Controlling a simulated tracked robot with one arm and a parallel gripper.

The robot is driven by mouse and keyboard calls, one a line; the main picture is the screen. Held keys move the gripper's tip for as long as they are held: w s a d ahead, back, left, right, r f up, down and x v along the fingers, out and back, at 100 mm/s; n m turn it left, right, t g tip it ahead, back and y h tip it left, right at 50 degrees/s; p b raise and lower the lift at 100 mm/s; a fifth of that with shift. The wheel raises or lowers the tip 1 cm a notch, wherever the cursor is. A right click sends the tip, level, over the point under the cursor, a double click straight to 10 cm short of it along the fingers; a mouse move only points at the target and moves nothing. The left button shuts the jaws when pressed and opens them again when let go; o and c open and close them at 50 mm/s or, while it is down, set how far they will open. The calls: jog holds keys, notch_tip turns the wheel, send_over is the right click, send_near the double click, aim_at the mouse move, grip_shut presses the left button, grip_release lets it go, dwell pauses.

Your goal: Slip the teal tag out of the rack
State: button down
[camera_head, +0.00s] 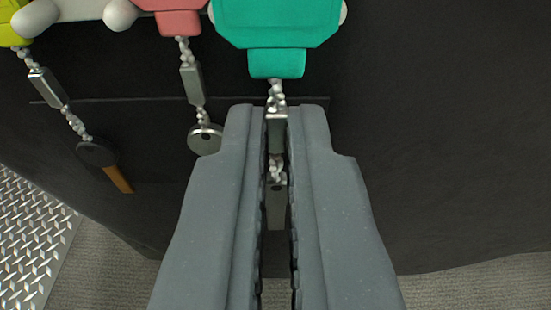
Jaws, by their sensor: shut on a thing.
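The teal tag (277,22) sits at the top centre, between white rounded pegs of the rack (118,14). A short chain with a metal link (277,130) hangs straight down from it. My gripper (277,125) is below the tag, with its fingers closed around the chain's metal link. A flat metal piece (277,205) hangs lower on the chain, partly hidden between the fingers. The tag's upper edge is out of the picture.
A red tag (175,18) with a chain and round metal key (205,138) hangs close to the left. A yellow-green tag (14,28) hangs farther left, its chain ending in a dark piece with an orange-brown strip (118,180). A dark panel (440,130) is behind; the right side is clear.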

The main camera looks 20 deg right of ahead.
jog(key=p+v, duration=0.1)
jog(key=v, duration=0.1)
jog(key=f+p+v, duration=0.1)
jog(key=v, duration=0.2)
jog(key=shift+s+a+p, duration=0.15)
jog(key=shift+s+p, duration=0.25)
jog(key=shift+s, duration=0.05)
